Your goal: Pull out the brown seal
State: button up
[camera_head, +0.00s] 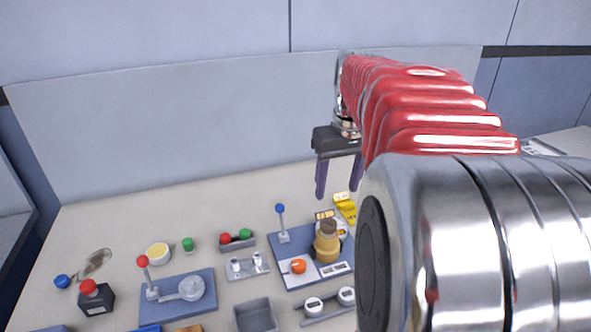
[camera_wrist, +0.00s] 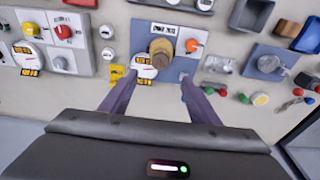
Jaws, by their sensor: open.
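The brown seal (camera_head: 327,228) sits upright as a brown cap on top of a yellow round base, on a blue panel (camera_head: 284,253). In the wrist view the brown seal (camera_wrist: 161,47) is seen from above, beyond the fingertips and roughly in line with the gap between them. My gripper (camera_head: 338,184) is open and empty, its two purple fingers pointing down, above and behind the seal in the head view. In the wrist view my gripper (camera_wrist: 157,78) shows both fingers apart, touching nothing.
A blue-knobbed lever (camera_head: 281,221) and an orange knob (camera_head: 298,267) stand close to the seal on the same panel. A yellow tag (camera_head: 345,207) lies behind it. Further left are a red-knobbed lever panel (camera_head: 178,296), an emergency-type red button box (camera_head: 95,297) and a grey bin (camera_head: 256,315).

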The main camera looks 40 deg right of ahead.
aim_at(329, 224)
jog(key=shift+f, duration=0.15)
jog(key=f, duration=0.4)
jog(key=w+f, duration=0.1)
jog(key=f, duration=0.4)
jog(key=w+f, duration=0.1)
jog(key=f, duration=0.3)
jog(key=shift+d+f, duration=0.15)
jog(key=shift+d, duration=0.1)
jog(key=shift+c, duration=0.3)
jog(key=c, duration=1)
jog(key=o, duration=0.4)
jog(key=shift+c, duration=1.5)
jog(key=shift+r, duration=0.45)
jog(key=shift+r, duration=2.05)
